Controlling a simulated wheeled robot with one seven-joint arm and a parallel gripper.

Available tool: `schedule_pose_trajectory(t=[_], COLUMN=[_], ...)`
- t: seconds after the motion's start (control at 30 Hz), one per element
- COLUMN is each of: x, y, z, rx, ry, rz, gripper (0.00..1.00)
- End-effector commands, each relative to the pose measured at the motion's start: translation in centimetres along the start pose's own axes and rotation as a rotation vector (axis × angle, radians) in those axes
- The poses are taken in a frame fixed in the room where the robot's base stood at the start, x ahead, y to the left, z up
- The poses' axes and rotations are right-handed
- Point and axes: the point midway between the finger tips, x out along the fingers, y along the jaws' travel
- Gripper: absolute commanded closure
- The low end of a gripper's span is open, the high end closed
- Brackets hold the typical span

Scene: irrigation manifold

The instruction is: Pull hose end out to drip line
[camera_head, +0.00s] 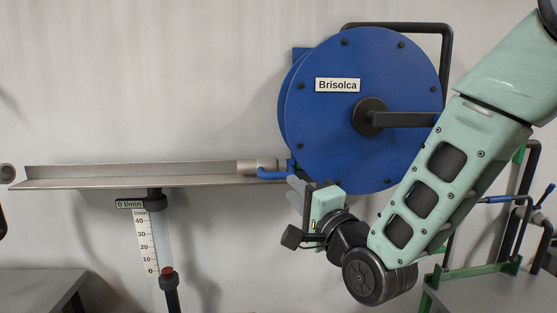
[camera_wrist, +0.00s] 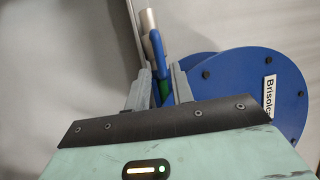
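The hose end (camera_head: 258,166) is a beige-grey coupling with a blue lever, at the right end of a long metal trough, beside the blue hose reel (camera_head: 330,140) marked "Brisolca". My gripper (camera_head: 298,188) is just right of and slightly below the coupling, by the reel's lower left edge. In the wrist view the hose end (camera_wrist: 150,28) lies beyond my fingertips (camera_wrist: 161,75). The fingers stand apart, with blue and a bit of green hose (camera_wrist: 165,90) showing between them. Firm contact is not visible. A grey round pipe end (camera_head: 7,173), possibly the drip line, sits at the far left.
The metal trough (camera_head: 120,183) runs left from the reel. A flow gauge (camera_head: 147,240) reading "0 l/min" and a red-topped dark post (camera_head: 168,285) stand below it. A green-framed stand (camera_head: 470,270) is at lower right, a grey bench (camera_head: 40,288) at lower left.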

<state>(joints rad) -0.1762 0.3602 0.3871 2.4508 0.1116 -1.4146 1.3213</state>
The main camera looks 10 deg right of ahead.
Motion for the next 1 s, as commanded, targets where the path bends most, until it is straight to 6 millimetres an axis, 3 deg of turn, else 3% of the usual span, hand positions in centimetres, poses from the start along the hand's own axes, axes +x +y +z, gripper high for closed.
schedule_pose_trajectory(t=[0.2,0.4,0.8,0.9,1.0], x=[4.4,6.7,7.5,7.5,7.4], y=[-0.2,0.0,0.1,0.1,0.1], z=[0.0,0.0,0.0,0.0,0.0], rx=[0.0,0.0,-0.001,-0.001,-0.001], ry=[0.0,0.0,-0.001,0.0,0.0], rz=[-0.003,-0.001,-0.001,-0.001,-0.001], gripper=[0.77,0.77,0.77,1.0,1.0])
